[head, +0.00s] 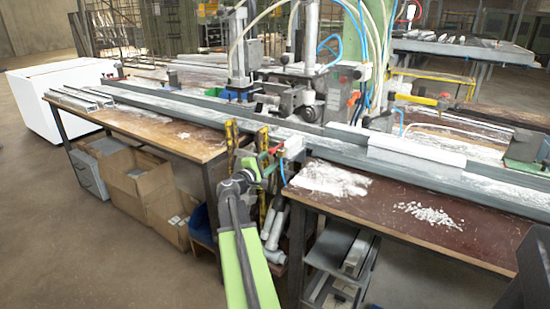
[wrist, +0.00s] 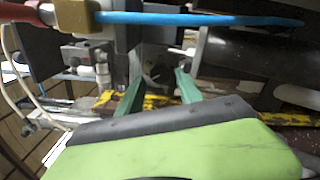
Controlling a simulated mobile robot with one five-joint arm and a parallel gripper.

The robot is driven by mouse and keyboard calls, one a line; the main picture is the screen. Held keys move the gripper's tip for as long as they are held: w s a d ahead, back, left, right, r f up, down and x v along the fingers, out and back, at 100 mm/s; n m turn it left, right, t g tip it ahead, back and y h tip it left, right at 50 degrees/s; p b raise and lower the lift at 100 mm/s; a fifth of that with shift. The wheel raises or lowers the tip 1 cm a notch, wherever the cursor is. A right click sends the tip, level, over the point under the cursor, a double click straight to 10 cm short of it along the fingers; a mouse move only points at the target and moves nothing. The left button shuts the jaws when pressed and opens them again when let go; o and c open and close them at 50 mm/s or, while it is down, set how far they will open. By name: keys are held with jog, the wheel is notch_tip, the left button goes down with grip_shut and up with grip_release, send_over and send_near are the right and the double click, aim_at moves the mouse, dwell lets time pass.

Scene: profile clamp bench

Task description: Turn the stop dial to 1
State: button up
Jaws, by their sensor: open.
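My gripper (wrist: 158,84) shows in the wrist view as two green fingers, apart from each other with nothing held between them. A small dark round part (wrist: 160,73) lies beyond the fingertips, against grey metal; it may be the stop dial, but no number or pointer can be read. Whether the fingers touch it cannot be told. In the head view my gripper (head: 262,162) is at the front edge of the bench, beside a small grey box (head: 293,146). The dial cannot be made out there.
A blue hose (wrist: 200,18) with a brass fitting (wrist: 75,18) crosses close above the fingers. Yellow, worn uprights (head: 263,150) stand by my gripper. A long metal profile rail (head: 190,103) runs along the bench. White shavings (head: 328,179) lie on the right tabletop (head: 390,215).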

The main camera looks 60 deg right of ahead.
jog(key=a, duration=1.3)
jog(key=shift+a, duration=0.4)
